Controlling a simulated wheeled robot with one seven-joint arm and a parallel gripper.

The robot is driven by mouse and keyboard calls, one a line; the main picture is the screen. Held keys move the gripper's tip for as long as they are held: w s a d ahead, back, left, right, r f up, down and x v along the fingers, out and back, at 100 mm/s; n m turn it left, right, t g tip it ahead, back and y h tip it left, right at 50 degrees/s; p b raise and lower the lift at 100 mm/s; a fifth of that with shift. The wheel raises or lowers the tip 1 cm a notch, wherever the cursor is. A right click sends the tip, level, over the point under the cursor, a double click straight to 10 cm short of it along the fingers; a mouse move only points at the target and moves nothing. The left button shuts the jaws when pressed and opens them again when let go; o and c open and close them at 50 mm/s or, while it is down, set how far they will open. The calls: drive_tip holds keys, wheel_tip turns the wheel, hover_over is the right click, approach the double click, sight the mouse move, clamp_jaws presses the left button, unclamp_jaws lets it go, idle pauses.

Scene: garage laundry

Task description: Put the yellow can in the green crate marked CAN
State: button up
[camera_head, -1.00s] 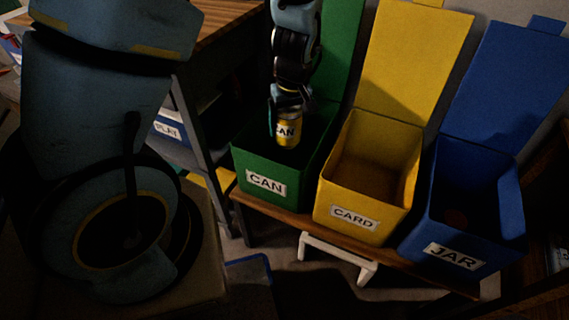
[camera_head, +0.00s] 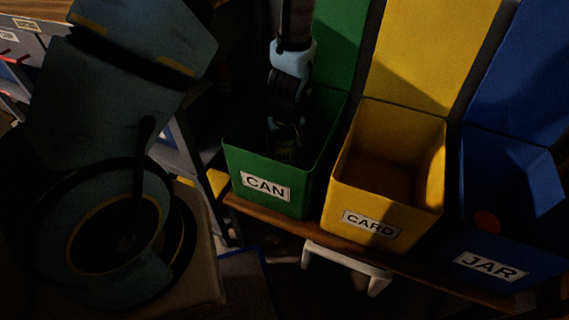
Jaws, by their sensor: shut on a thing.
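The green crate marked CAN (camera_head: 235,165) stands at the left end of a row of three crates, its green lid raised behind it. My gripper (camera_head: 287,145) reaches down inside it, below the rim. It is shut on the yellow can (camera_head: 285,154), which shows only as a dim yellowish patch in the crate's shadow. The crate's front wall and the dark hide the can's lower part. I cannot tell whether the can touches the crate floor.
A yellow crate marked CARD (camera_head: 345,195) stands just right of the green one. A blue crate marked JAR (camera_head: 510,255) is further right, with a round red thing (camera_head: 486,221) inside. All stand on a wooden shelf (camera_head: 275,221). Raised lids rise behind them.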

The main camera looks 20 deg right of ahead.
sight(284, 161)
drive_tip(key=shift+f, duration=2.6)
drive_tip(key=shift+f+b, duration=0.3)
drive_tip(key=shift+b, duration=0.15)
drive_tip(key=o, duration=1.3)
drive_tip(key=shift+c, duration=0.2)
drive_tip(key=shift+r, duration=0.1)
drive_tip(key=shift+r+p, duration=0.35)
drive_tip(key=shift+r, duration=0.05)
drive_tip(key=r, duration=0.4)
drive_tip(key=s+r, duration=0.1)
drive_tip(key=r, duration=0.2)
drive_tip(key=r+p, duration=0.1)
drive_tip(key=r, duration=0.3)
drive_tip(key=shift+s+r, duration=0.3)
drive_tip(key=shift+s, duration=0.1)
